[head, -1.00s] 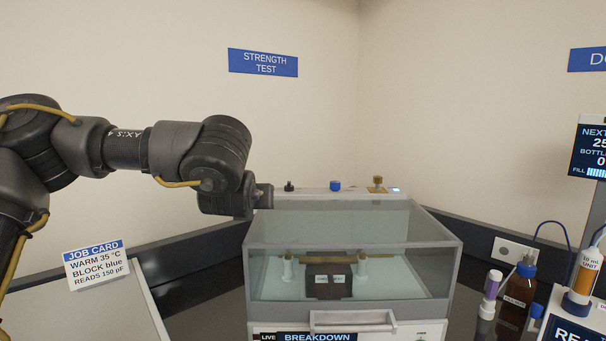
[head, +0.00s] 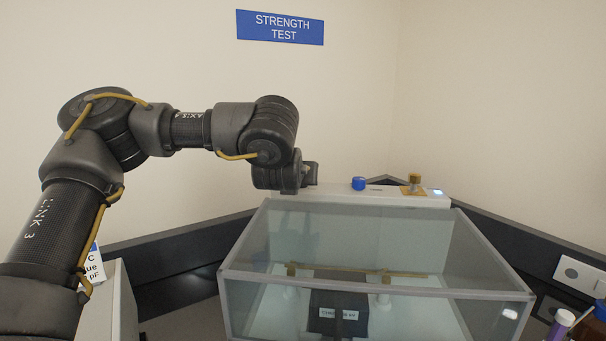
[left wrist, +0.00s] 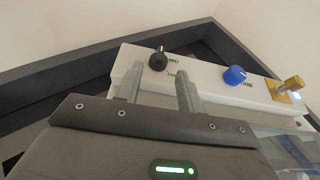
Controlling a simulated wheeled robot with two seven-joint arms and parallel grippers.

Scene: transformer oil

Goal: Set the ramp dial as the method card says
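My left gripper (head: 310,173) is at the back left of the tester's rear ledge. In the left wrist view its two fingers (left wrist: 159,75) are apart with nothing between them. A black knob with a pale pointer line (left wrist: 158,60) stands on the white ledge just beyond the gap, apart from the fingers as far as I can tell. In the head view my arm seems to hide it. A blue knob (left wrist: 235,75) is farther right; it also shows in the head view (head: 359,183). The labels by both knobs are too small to read surely. My right gripper is out of view.
A brass toggle (left wrist: 290,84) stands right of the blue knob. The clear-lidded test chamber (head: 480,245) fills the front. A dark rail (head: 190,238) runs along the walls. My arm partly covers a card (head: 95,264) at left. Bottles (head: 562,322) stand lower right.

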